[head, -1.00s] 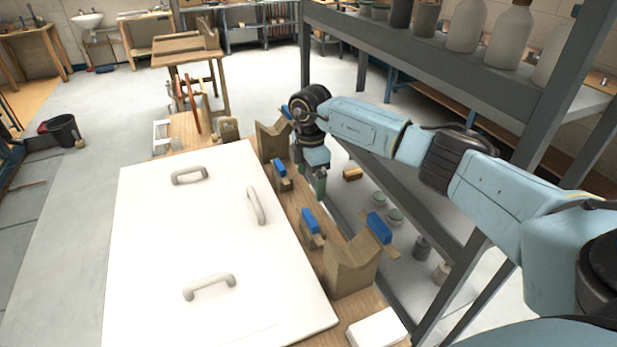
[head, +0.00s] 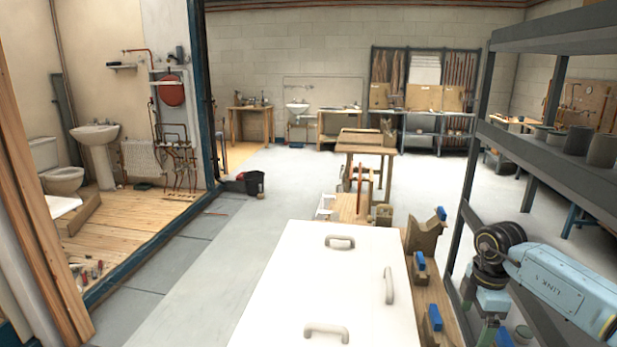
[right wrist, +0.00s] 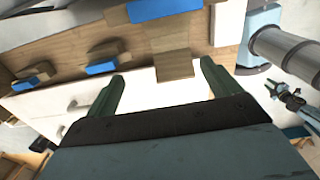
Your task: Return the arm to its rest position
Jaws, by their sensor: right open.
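My right arm (head: 565,285) comes in from the right edge of the head view, bent beside the grey shelf rack, with the hand hanging down. My right gripper (head: 492,335) is at the bottom of that view, partly cut off. In the right wrist view its two green fingers (right wrist: 161,72) stand wide apart with nothing between them. A small dark and green jaw-like shape (right wrist: 287,97) at the right of the wrist view looks like my left gripper. No left arm shows in the head view.
A white panel (head: 345,270) with three handles lies on the wooden bench. Wooden blocks with blue pads (head: 425,235) line its right side. The grey shelf rack (head: 560,150) stands close to my right arm. Open floor (head: 225,270) lies left of the bench.

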